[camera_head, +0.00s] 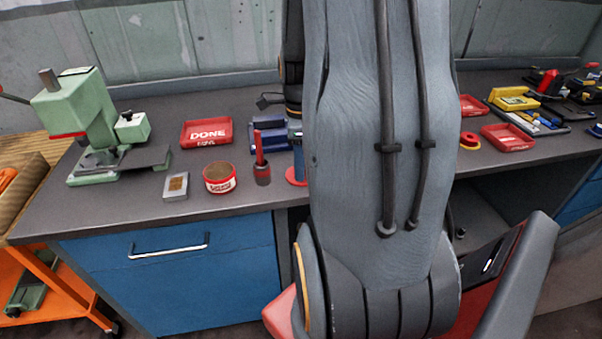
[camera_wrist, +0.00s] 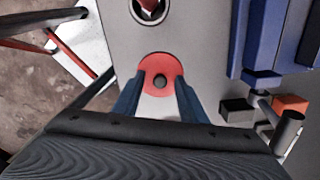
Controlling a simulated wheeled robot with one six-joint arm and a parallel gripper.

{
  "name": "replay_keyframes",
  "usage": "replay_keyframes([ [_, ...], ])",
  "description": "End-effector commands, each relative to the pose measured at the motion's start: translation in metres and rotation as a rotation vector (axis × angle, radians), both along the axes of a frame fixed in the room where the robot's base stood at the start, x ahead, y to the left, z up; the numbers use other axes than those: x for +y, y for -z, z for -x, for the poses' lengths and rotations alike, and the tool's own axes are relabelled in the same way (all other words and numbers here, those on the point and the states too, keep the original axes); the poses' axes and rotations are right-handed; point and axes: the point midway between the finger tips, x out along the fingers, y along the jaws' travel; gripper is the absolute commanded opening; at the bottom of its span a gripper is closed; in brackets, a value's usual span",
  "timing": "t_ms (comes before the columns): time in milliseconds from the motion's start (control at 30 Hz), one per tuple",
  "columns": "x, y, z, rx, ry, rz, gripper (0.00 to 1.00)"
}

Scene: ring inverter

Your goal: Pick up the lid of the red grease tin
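The red grease tin (camera_head: 219,180) stands on the bench, with a red and white side and a brownish open-looking top. A flat red disc with a dark round centre, apparently its lid (camera_head: 292,177), lies on the bench to the right. The lid also shows in the wrist view (camera_wrist: 161,65). My gripper (camera_wrist: 160,84) is open, its two blue fingers spread either side of the lid's near part and dark centre. I see no clear contact. In the head view, one blue finger (camera_head: 297,140) shows above the lid; my arm hides the rest.
A red-handled tool in a dark round holder (camera_head: 262,175) stands close to the lid's left. A blue vise (camera_head: 268,134) is behind it. A green press (camera_head: 85,115), metal block (camera_head: 176,186) and red DONE tray (camera_head: 207,132) are farther left.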

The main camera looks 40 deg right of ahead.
Motion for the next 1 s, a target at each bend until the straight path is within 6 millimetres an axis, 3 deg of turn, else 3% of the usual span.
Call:
replay_keyframes([
  [133, 0.0, 0.0, 0.0, 0.0, 0.0, 0.0, 0.37],
  [367, 0.0, 0.0, 0.0, 0.0, 0.0, 0.0, 0.0],
  [733, 0.0, -0.007, -0.001, -0.003, 0.0, 0.002, 0.0],
  [1000, -0.001, -0.051, -0.001, -0.004, 0.0, 0.003, 0.0],
])
